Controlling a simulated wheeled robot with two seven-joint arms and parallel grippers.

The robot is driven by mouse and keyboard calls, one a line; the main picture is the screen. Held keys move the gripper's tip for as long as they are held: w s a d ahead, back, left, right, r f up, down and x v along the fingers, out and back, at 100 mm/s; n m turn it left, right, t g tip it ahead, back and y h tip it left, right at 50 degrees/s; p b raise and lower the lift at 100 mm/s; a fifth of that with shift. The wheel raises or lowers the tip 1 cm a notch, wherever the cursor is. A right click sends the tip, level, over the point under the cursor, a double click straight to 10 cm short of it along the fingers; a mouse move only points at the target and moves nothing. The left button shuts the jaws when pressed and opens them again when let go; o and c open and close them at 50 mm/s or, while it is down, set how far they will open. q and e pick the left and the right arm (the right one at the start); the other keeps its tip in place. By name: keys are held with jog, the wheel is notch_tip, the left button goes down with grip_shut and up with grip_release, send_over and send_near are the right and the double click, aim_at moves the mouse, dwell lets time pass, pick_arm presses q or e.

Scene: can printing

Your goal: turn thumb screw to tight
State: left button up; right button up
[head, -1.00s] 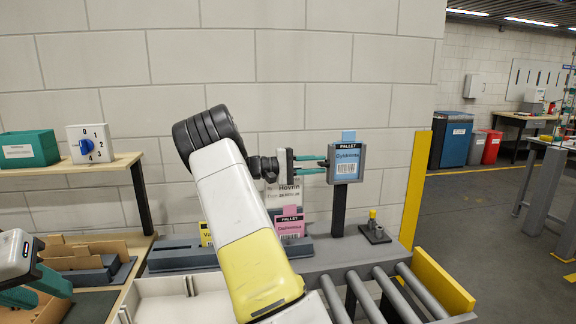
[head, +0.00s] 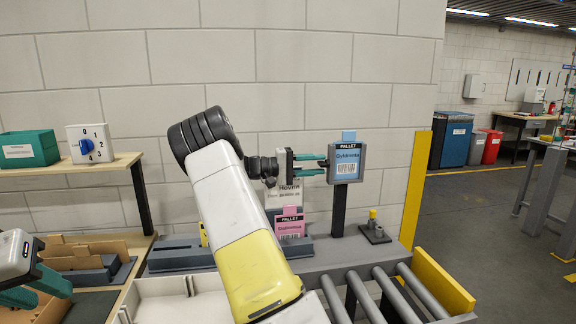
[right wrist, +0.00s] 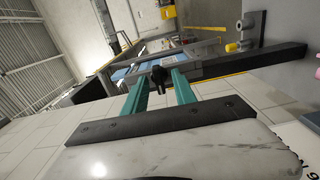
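A sign holder (head: 363,166) on a dark post holds a blue card reading "PALLET" at the back of the roller conveyor. The thumb screw is a small black knob in the right wrist view (right wrist: 158,77), on the holder's side. My right gripper (head: 325,163) has its two green fingers apart, one on either side of the thumb screw. In the right wrist view the knob sits between the green fingertips (right wrist: 160,74); whether they touch it is hard to tell. My left gripper (head: 38,288) is open and empty at the left edge.
A pink pallet card (head: 289,223) stands below, partly behind my right arm. A small fixture with a yellow top (head: 374,224) stands right of the post. Conveyor rollers (head: 375,298) lie in front. A shelf (head: 92,165) holds a green bin and a rotary switch box.

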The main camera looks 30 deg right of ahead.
jog(key=v, duration=0.7)
jog(key=shift+a, duration=0.35)
jog(key=shift+w, duration=0.15)
jog(key=s+a+f+n+t+y, duration=0.1)
jog(key=s+a+f+y, duration=0.15)
jog(key=s+y, duration=0.3)
jog(key=s+a+f+t+y, duration=0.1)
jog(key=s+f+t+y, duration=0.15)
jog(key=s+y, duration=0.35)
jog(key=s+a+r+n+t+y, duration=0.1)
jog(key=s+a+t+y, duration=0.3)
jog(key=s+a, duration=0.5)
jog(key=s+a+r+n+t+y, duration=0.2)
jog(key=s+a, duration=0.6)
jog(key=a, duration=0.7)
jog(key=shift+s+r+t+y, duration=0.4)
jog(key=shift+r+t+y, duration=0.3)
jog(key=shift+t+y, duration=0.25)
